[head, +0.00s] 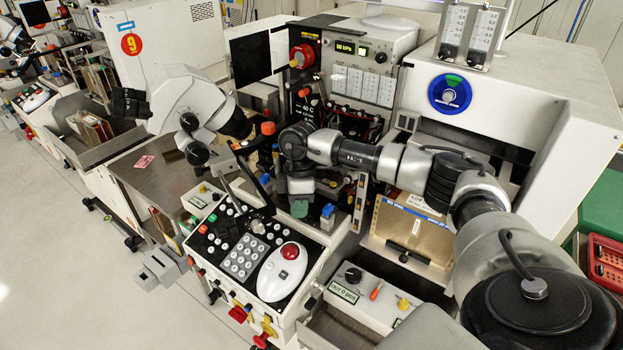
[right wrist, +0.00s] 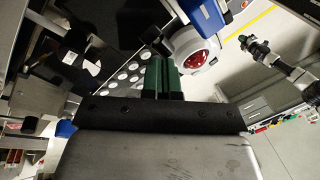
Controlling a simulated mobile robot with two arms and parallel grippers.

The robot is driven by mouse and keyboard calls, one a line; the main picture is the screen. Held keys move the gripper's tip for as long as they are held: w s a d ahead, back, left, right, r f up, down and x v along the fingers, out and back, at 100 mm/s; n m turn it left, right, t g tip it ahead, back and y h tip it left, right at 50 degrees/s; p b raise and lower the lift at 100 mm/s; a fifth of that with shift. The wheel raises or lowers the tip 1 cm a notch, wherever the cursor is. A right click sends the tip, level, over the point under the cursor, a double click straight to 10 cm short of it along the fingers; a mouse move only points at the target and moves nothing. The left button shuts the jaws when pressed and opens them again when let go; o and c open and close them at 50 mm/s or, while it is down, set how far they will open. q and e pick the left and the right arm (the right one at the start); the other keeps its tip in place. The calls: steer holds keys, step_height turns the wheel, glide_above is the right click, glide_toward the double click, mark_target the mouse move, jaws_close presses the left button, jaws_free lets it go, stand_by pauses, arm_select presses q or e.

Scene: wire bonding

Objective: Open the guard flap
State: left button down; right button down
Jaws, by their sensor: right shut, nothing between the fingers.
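My right gripper (head: 299,208) hangs over the bonding work area, behind the button panel, with its arm reaching in from the right. Its green fingers (right wrist: 165,76) are together in the right wrist view, with nothing visible between them. I cannot pick out the guard flap for certain; my right wrist and gripper cover part of the work area. A blue-capped item (head: 328,213) stands just right of the fingers in the head view.
The button panel (head: 225,245) with a white red-ball unit (head: 283,272) lies in front; the red ball also shows in the right wrist view (right wrist: 196,58). A microscope (head: 190,105) stands left, a tan box (head: 402,232) right. The instrument rack (head: 360,85) is behind.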

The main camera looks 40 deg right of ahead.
arm_select(q)
steer(key=shift+a, duration=0.3)
steer(key=shift+r, duration=0.1)
arm_select(e)
steer(key=shift+d, duration=0.15)
